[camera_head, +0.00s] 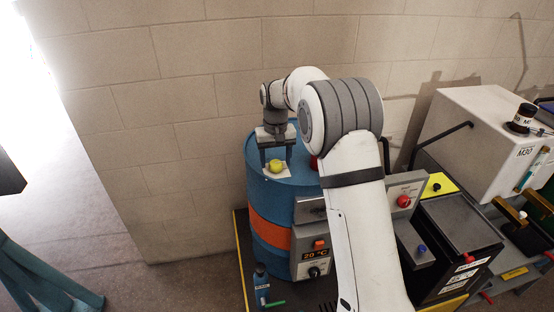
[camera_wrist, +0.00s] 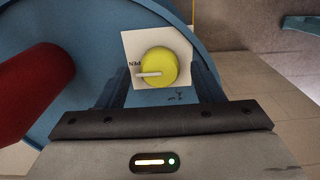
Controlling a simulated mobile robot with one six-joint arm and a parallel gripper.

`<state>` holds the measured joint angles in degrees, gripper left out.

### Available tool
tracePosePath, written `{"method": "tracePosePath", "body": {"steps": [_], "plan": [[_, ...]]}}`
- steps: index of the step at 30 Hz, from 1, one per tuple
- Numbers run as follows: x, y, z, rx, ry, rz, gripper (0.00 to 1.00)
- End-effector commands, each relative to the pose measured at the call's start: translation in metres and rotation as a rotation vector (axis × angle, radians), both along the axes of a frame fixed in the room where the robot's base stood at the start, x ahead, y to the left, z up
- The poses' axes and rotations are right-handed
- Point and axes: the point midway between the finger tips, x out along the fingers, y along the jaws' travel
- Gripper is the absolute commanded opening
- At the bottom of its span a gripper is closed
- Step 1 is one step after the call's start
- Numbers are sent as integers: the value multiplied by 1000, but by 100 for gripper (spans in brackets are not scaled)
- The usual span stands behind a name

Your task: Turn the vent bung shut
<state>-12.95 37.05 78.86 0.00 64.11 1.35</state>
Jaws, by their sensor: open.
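The vent bung is a yellow round knob (camera_head: 276,166) on a white label plate on top of the blue drum (camera_head: 262,200). In the wrist view the yellow knob (camera_wrist: 165,64) has a white pointer bar aimed left, beside upside-down lettering that looks like "OPEN", partly covered. My gripper (camera_head: 276,152) points down over the knob. In the wrist view my gripper (camera_wrist: 160,75) is open, with one finger on each side of the knob. I cannot tell whether the fingers touch it.
A red cylinder (camera_wrist: 35,90) stands on the drum top left of my gripper in the wrist view. A grey control box (camera_head: 312,250) reading 20 °C is on the drum's front. A block wall (camera_head: 190,120) is close behind. Dark and white machines (camera_head: 490,140) stand right.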

Motion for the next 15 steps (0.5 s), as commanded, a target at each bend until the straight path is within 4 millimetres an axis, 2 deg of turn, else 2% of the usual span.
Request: {"method": "tracePosePath", "body": {"steps": [5,12,15], "plan": [[0,0,-12,0,1,-1,61],[0,-1,-13,0,0,-1,61],[0,-1,-13,0,0,-1,53]]}}
